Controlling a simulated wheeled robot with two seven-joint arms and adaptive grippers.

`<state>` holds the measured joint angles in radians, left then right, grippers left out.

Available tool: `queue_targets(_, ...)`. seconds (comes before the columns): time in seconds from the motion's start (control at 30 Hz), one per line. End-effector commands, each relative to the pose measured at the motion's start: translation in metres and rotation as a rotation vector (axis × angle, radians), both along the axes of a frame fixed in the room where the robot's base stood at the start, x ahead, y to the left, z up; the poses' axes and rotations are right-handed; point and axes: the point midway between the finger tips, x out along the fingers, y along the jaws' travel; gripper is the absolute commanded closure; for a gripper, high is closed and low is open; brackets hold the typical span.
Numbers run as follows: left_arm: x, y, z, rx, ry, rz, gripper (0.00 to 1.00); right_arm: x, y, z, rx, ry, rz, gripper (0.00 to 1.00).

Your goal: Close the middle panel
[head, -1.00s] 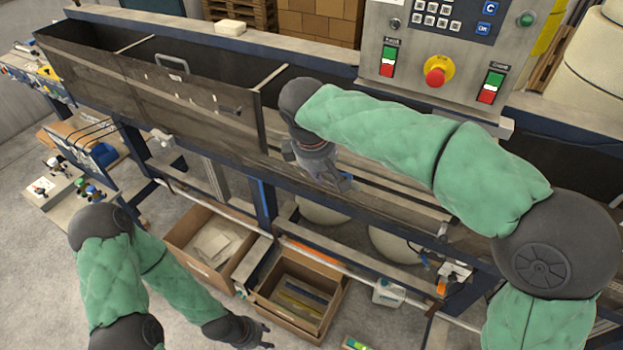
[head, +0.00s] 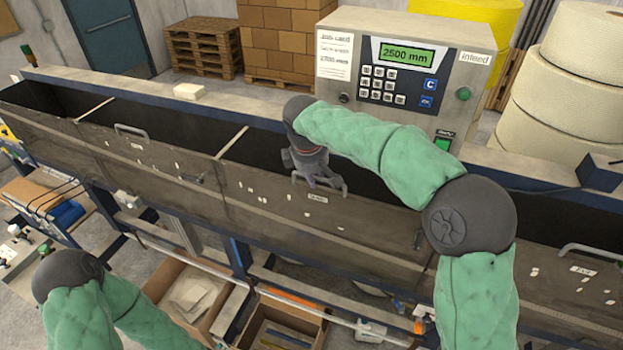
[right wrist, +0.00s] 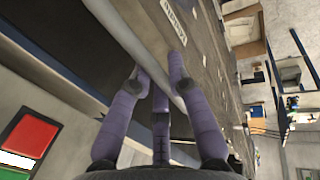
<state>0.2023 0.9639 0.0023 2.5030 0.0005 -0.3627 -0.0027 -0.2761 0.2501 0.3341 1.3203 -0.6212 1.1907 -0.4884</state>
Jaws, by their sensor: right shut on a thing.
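The middle panel (head: 275,197) is a brown metal flap with a small white label, in the centre of the head view. It stands up about in line with the left panel (head: 150,160); I cannot tell whether a small gap remains. My right gripper (head: 322,180) is at its top edge by the grey handle (head: 298,180). In the right wrist view my right gripper's purple fingers (right wrist: 158,65) straddle a grey bar or edge of the middle panel (right wrist: 195,65), and the fingers partly hide the contact. My left gripper is out of view.
The control box (head: 400,75) stands behind my right arm. A right panel (head: 570,285) with its own handle is at the far right. Cardboard boxes (head: 190,295) sit on the floor below the machine. White rolls (head: 580,60) stand at the back right.

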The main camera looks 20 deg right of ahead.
Motion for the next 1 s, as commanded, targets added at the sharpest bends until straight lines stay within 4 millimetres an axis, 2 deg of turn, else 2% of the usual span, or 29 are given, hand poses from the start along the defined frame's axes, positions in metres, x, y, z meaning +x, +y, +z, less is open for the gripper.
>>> queue_targets(0.53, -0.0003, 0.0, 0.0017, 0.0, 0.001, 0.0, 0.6, 0.0028, -0.0029, -0.0042, -0.005, 0.005, 0.001, 1.0)
queue_targets(0.57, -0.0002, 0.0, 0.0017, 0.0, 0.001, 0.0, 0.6, 0.0029, -0.0029, -0.0042, -0.005, 0.005, 0.001, 0.73)
queue_targets(0.6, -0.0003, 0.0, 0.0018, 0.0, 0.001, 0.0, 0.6, 0.0028, -0.0029, -0.004, -0.005, 0.004, 0.001, 0.62)
queue_targets(0.63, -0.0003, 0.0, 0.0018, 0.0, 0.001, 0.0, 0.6, 0.0027, -0.0028, -0.0039, -0.005, 0.004, 0.001, 0.57)
queue_targets(1.0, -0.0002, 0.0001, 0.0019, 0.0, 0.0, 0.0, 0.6, 0.0021, -0.0014, -0.0003, -0.002, 0.003, 0.001, 0.57)
